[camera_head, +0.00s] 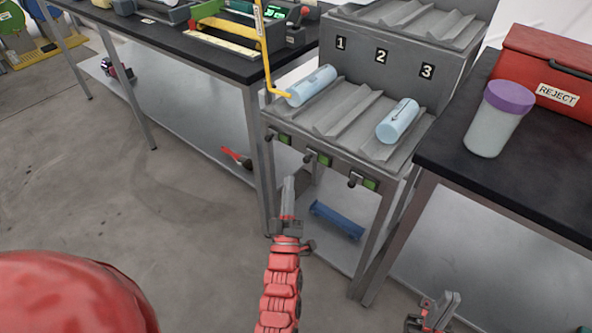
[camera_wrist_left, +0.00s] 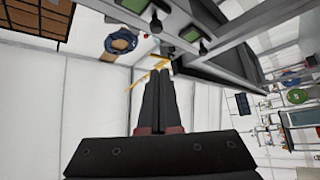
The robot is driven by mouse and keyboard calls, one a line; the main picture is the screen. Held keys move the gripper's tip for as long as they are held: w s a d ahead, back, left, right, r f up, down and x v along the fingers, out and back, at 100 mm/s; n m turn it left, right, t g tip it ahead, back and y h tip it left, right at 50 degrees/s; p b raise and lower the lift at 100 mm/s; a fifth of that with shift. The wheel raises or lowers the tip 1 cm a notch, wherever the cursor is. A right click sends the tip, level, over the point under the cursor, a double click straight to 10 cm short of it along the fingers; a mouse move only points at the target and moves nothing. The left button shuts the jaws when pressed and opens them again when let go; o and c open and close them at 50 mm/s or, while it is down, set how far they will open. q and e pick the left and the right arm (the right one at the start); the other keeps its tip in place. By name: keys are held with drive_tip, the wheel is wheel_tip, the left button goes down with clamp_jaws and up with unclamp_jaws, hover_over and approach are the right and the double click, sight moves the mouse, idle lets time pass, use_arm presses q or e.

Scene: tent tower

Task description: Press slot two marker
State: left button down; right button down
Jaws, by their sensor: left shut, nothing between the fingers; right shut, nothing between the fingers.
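A grey rack (camera_head: 330,140) has three sloped lanes under the numbers 1, 2 and 3. Its front edge carries one green marker with a dark knob per lane. The slot two marker (camera_head: 323,160) is the middle one. My left gripper (camera_head: 289,181) is shut and empty, just below and left of that marker in the picture; I see no clear contact. Its closed fingers (camera_wrist_left: 158,95) point up in the left wrist view, where two green markers show above; I cannot tell which lanes they belong to. My right gripper (camera_head: 449,300) is shut and empty, low at the right.
A pale blue cylinder (camera_head: 312,86) lies in lane 1, another (camera_head: 398,121) in lane 3. Lane 2 is bare. A yellow rod (camera_head: 266,60) hangs beside lane 1. A purple-lidded jar (camera_head: 495,125) and a red REJECT box (camera_head: 545,70) stand on the right table.

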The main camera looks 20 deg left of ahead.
sight(309, 158)
use_arm(q)
drive_tip(key=w+r+b, duration=0.1)
drive_tip(key=w, duration=0.6)
drive_tip(key=shift+w+d+r+b, duration=0.2)
drive_tip(key=shift+w+r+b, duration=0.05)
drive_tip(key=shift+w+b, duration=0.05)
drive_tip(key=d, duration=0.2)
drive_tip(key=s+d+p, duration=0.1)
drive_tip(key=shift+s+d+f, duration=0.1)
drive_tip(key=shift+s+d, duration=0.1)
drive_tip(key=shift+d, duration=0.2)
